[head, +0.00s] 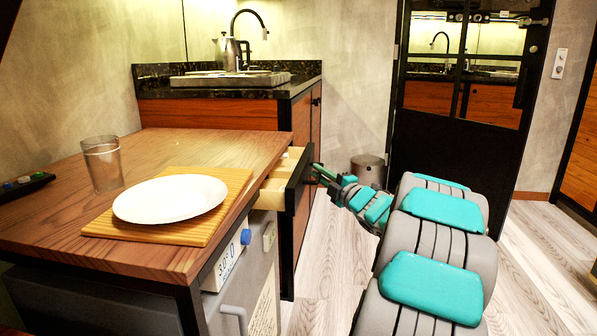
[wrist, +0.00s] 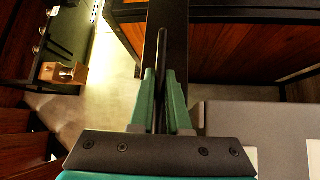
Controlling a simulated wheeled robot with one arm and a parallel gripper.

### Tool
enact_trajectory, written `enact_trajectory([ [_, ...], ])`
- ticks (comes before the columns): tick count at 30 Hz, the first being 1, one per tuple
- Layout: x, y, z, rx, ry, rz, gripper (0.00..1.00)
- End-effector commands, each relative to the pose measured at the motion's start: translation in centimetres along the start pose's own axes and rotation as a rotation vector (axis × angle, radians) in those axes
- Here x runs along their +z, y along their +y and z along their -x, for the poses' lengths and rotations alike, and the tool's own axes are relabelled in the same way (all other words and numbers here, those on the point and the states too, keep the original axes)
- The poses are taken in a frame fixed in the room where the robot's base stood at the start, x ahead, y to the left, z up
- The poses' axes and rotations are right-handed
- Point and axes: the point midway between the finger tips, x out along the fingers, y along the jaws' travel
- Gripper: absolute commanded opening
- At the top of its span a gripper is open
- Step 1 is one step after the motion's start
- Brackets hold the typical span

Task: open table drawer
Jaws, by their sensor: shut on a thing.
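The wooden table (head: 150,140) stands at the left in the head view. Its drawer (head: 272,187) sticks out part way from the right side, with pale wood sides and a dark front panel (head: 298,178). My gripper (head: 318,174) is at the outer face of that panel. In the wrist view the green fingers of my gripper (wrist: 162,92) are closed around a thin dark bar, the drawer handle (wrist: 162,50), in front of the dark panel (wrist: 178,20). The handle is hardly visible in the head view.
A white plate (head: 170,198) on a wooden mat (head: 232,180) and a glass (head: 103,165) stand on the table. A grey appliance (head: 250,275) is below the drawer. A bin (head: 368,170) stands by the back wall. Floor (head: 330,235) between table and arm is clear.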

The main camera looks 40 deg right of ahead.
Motion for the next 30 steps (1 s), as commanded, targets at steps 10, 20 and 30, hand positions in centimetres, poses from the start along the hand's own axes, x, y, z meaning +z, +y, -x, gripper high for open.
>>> enact_trajectory([
  [10, 6.9, 1.6, 6.8, -0.003, -0.006, -0.002, 0.0],
  [20, 10.8, 2.8, 10.8, -0.002, -0.003, -0.002, 0.0],
  [30, 12.1, 3.2, 12.0, -0.002, -0.001, -0.002, 0.0],
])
